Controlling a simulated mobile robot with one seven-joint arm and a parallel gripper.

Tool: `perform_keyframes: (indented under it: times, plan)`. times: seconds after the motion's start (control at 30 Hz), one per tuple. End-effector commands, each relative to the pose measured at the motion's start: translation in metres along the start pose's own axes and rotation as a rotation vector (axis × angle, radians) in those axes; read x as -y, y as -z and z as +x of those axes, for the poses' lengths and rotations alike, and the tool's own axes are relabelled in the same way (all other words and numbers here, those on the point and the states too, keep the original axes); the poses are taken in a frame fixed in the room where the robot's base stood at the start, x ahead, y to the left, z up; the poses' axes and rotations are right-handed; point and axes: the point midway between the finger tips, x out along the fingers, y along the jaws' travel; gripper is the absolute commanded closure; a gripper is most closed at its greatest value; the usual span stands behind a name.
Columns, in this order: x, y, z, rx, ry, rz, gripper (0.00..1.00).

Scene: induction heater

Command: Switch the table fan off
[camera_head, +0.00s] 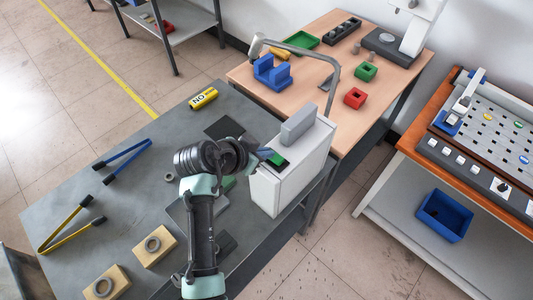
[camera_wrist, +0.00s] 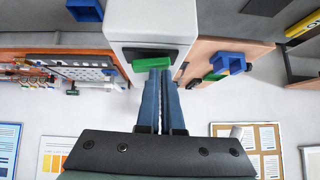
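No table fan that I can make out shows in either view. A white box (camera_head: 290,178) with a grey block (camera_head: 298,125) on top stands at the right edge of the grey table. It carries a green switch-like part (camera_head: 278,159), which in the wrist view (camera_wrist: 153,64) sits on a dark panel. My gripper (camera_head: 267,153) is at this part. In the wrist view its two blue fingers (camera_wrist: 163,72) are close together with nothing seen between them. Their tips are at the green part's edge; I cannot tell whether they touch it.
A grey curved tube (camera_head: 320,58) arches behind the box. The wooden table (camera_head: 320,75) holds blue, green and red blocks. Blue tongs (camera_head: 122,160), yellow tongs (camera_head: 68,230) and a yellow cylinder (camera_head: 203,98) lie on the grey table (camera_head: 130,195).

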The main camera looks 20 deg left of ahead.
Motion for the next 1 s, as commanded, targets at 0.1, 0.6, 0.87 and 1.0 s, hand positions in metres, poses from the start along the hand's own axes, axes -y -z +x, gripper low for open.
perform_keyframes:
  times: [0.1, 0.6, 0.87, 1.0]
  plan:
    - [-0.004, -0.004, 0.002, 0.009, -0.005, 0.001, 1.00]
    - [-0.022, -0.004, 0.001, 0.016, -0.012, 0.000, 1.00]
    - [-0.023, -0.004, 0.002, 0.016, -0.013, -0.001, 1.00]
    - [-0.023, 0.000, 0.000, 0.016, -0.013, 0.001, 1.00]
